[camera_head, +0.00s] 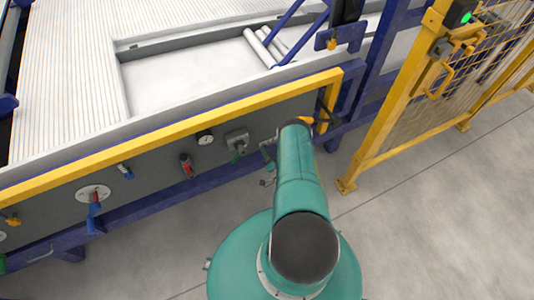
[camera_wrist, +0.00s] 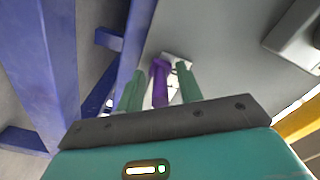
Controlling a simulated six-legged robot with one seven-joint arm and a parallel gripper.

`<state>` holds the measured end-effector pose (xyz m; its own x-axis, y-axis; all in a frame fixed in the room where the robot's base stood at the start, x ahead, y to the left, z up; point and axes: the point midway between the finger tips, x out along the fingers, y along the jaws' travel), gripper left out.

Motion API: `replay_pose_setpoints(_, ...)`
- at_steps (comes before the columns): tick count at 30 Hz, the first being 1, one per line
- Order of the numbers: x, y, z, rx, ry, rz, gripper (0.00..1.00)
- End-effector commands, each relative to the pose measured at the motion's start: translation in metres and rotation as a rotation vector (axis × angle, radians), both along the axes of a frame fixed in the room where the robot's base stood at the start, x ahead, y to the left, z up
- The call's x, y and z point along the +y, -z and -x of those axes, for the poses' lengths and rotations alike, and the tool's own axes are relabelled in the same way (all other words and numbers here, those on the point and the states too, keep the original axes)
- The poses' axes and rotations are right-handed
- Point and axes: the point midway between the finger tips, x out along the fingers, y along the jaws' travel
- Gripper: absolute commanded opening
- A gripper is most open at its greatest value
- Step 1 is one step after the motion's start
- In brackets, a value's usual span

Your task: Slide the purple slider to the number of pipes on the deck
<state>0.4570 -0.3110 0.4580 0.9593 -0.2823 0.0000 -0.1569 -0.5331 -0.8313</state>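The purple slider (camera_wrist: 160,82) shows in the wrist view, sticking out from a small white plate (camera_wrist: 178,58) on the grey panel. My gripper (camera_wrist: 160,84) has its two green fingers on either side of the slider, with narrow gaps visible, so it looks open around it. Their tips reach close to the panel. In the head view my arm hides the slider and most of the gripper. On the deck (camera_head: 180,80), a few white pipes (camera_head: 261,48) lie side by side at the right end, partly hidden by a blue frame. The slider's scale is not readable.
The panel also carries a gauge (camera_head: 205,138), a red-handled valve (camera_head: 187,165), and a grey box (camera_head: 237,138). A yellow rail (camera_head: 170,115) runs above it. Blue beams (camera_wrist: 50,60) stand left of my gripper in the wrist view. A yellow fence (camera_head: 400,95) stands right.

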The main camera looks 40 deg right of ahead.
Motion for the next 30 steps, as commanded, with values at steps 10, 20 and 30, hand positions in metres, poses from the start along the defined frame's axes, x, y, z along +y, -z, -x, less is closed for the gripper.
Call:
replay_pose_setpoints(10, 0.000, 0.000, 0.000, 0.000, 0.000, 0.000, 0.05)
replay_pose_setpoints(20, -0.027, 0.000, 0.008, -0.001, 0.002, 0.003, 0.00)
replay_pose_setpoints(30, -0.073, 0.000, 0.022, -0.001, 0.000, 0.001, 0.00)
